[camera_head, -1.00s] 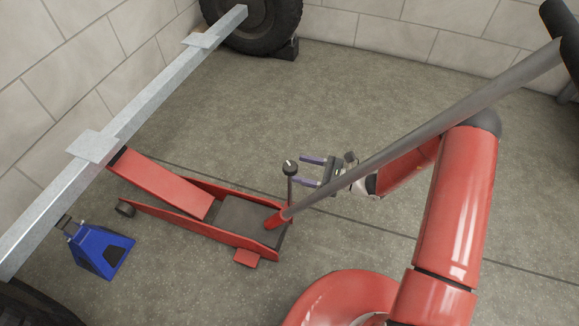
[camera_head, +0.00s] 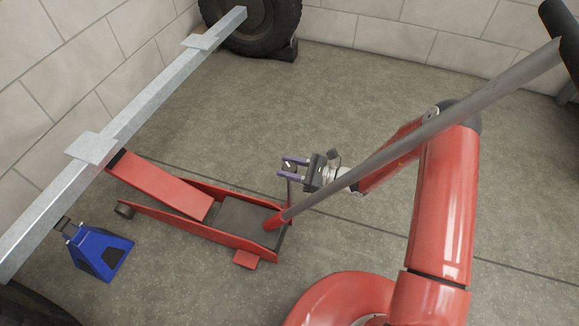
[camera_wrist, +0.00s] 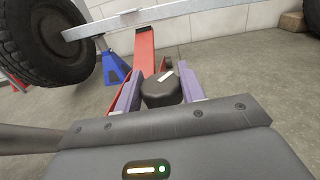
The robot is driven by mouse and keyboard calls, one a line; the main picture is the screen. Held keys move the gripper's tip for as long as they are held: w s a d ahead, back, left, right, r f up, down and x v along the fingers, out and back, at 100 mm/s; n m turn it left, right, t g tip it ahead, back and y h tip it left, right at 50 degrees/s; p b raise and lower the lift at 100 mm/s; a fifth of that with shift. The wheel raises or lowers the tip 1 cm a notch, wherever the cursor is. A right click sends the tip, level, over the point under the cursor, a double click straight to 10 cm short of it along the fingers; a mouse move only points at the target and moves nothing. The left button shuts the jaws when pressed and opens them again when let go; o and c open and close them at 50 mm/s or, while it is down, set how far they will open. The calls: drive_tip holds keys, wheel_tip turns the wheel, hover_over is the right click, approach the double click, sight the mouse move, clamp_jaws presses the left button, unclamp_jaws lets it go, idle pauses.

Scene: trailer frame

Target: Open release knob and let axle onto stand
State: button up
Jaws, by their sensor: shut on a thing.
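The black release knob (camera_wrist: 162,90) with a pale mark on top sits between the two purple fingers of my gripper (camera_wrist: 162,100) in the wrist view. My gripper (camera_head: 286,168) is shut on the knob, on its short post at the rear of the red floor jack (camera_head: 165,184). In the head view the fingers mostly hide the knob. The jack's lifting arm is raised under a pad of the grey axle (camera_head: 150,92). The blue stand (camera_head: 100,252) is on the floor under the axle, left of the jack; I cannot make out the gap above it.
The jack's long grey handle (camera_head: 430,130) slants up right, close to my arm. A wheel (camera_head: 250,22) with a chock (camera_head: 286,50) is at the far end of the axle. Block walls stand behind. The floor right of the jack is open.

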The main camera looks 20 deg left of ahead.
drive_tip(key=shift+n+g, duration=0.3)
drive_tip(key=shift+w+f+n+g+b, duration=0.15)
drive_tip(key=shift+n+g+b, duration=0.95)
drive_tip(key=shift+g, duration=0.8)
drive_tip(key=shift+n+g+h+b, duration=1.1)
drive_tip(key=shift+n+g, duration=0.6)
drive_tip(key=shift+g, duration=0.8)
drive_tip(key=o, duration=0.9)
drive_tip(key=shift+o, duration=0.2)
